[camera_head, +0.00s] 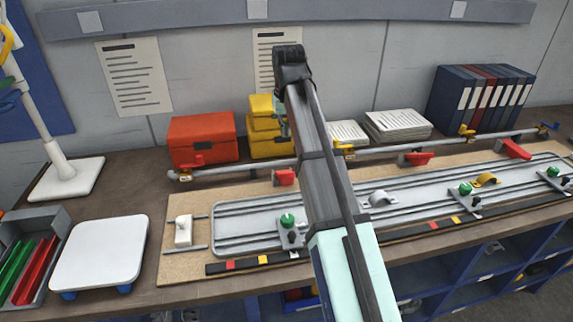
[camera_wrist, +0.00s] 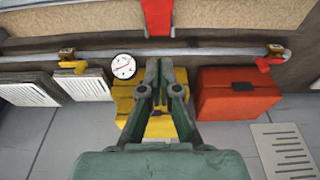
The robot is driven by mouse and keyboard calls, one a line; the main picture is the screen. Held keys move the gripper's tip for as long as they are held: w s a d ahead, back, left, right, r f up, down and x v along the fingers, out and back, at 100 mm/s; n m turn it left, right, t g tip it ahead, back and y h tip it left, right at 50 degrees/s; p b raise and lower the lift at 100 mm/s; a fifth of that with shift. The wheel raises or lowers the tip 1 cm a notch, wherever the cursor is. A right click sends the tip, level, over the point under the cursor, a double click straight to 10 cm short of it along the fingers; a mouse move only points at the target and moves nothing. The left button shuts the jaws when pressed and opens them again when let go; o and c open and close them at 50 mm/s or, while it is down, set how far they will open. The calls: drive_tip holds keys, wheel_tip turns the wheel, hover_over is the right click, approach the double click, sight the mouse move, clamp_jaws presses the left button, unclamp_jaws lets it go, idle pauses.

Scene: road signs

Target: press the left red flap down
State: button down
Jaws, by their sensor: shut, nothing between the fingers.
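The left red flap (camera_head: 285,177) sits on a small grey mount at the back edge of the tan board (camera_head: 179,271), just left of my arm. In the wrist view the flap (camera_wrist: 157,14) is at the top centre, cut by the picture edge. My gripper (camera_wrist: 165,64) is shut and empty. In the head view my arm mostly hides the gripper. Two more red flaps (camera_head: 416,159) (camera_head: 514,149) are farther right.
A grey pipe (camera_head: 232,171) with yellow valves runs behind the board. A red box (camera_head: 203,141) and yellow boxes (camera_head: 268,147) stand behind it. A grey rail plate (camera_head: 240,235) with green knobs (camera_head: 287,220) lies on the board. A white-topped stand (camera_head: 100,252) is at left.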

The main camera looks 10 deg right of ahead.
drive_tip(key=p+x, duration=0.2)
drive_tip(key=x, duration=0.8)
drive_tip(key=shift+f+p, duration=0.15)
drive_tip(key=shift+p, duration=0.25)
drive_tip(key=shift+s+f+p, duration=0.4)
drive_tip(key=shift+s+f, duration=0.45)
drive_tip(key=shift+f, duration=0.05)
drive_tip(key=shift+s+f, duration=0.25)
drive_tip(key=shift+f, duration=0.4)
drive_tip(key=shift+a, duration=0.1)
